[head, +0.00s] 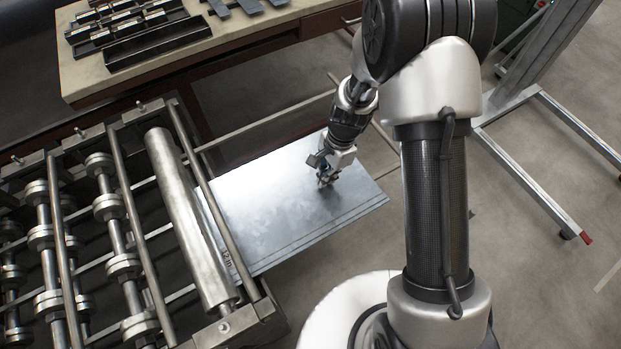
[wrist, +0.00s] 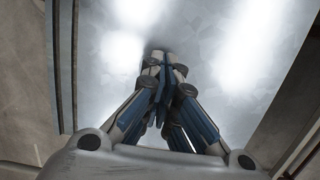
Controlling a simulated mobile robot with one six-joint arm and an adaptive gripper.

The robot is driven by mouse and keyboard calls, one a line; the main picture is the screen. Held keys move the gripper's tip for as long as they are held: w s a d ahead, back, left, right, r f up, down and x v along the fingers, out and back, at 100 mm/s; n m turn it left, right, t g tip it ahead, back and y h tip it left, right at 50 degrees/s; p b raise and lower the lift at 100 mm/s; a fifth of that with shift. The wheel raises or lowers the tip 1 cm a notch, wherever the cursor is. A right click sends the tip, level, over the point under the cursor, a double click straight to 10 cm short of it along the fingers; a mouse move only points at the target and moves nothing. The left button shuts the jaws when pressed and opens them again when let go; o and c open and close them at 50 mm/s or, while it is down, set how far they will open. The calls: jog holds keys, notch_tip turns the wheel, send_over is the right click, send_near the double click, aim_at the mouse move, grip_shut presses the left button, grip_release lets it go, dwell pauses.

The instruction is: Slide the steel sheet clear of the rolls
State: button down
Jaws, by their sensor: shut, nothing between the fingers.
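The steel sheet (head: 275,192) is a flat, shiny grey plate in the head view. Its left edge lies at the bar and smooth roll (head: 188,220) of the roll machine, and the rest extends right. Whether that edge is under the roll cannot be told. Two dark lines run along its near right side. My gripper (head: 325,183) is over the sheet's right half, pointing down, with its fingers closed together. In the wrist view the closed fingertips (wrist: 163,62) are over the sheet (wrist: 215,40), with nothing seen between them. Whether they touch it is unclear.
The roll machine (head: 140,106) with several rollers fills the lower left. A workbench (head: 290,14) with dark trays (head: 155,45) stands behind. A metal stand (head: 520,95) with splayed legs is at the right. The floor between the sheet and the stand is clear.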

aim_at(344, 177)
jog(key=s+a, duration=0.2)
jog(key=a, duration=0.1)
jog(key=s+a, duration=0.2)
jog(key=a, duration=0.1)
jog(key=s+a+b, duration=0.1)
jog(key=s+a, duration=0.1)
jog(key=a, duration=0.1)
jog(key=shift+a, duration=0.25)
jog(key=shift+f+b, duration=0.35)
jog(key=shift+f, duration=0.15)
jog(key=shift+w+d+f, duration=0.1)
jog(key=shift+f, duration=0.1)
jog(key=shift+d, duration=0.1)
jog(key=shift+d+f, duration=0.1)
jog(key=w+d, duration=0.3)
jog(key=d, duration=0.1)
jog(key=w+d, duration=0.3)
jog(key=d, duration=0.2)
jog(key=w+d+p, duration=0.1)
jog(key=w+d, duration=0.1)
jog(key=d, duration=0.3)
jog(key=shift+w+d, duration=0.25)
jog(key=shift+w, duration=0.15)
jog(key=shift+s+a, duration=0.15)
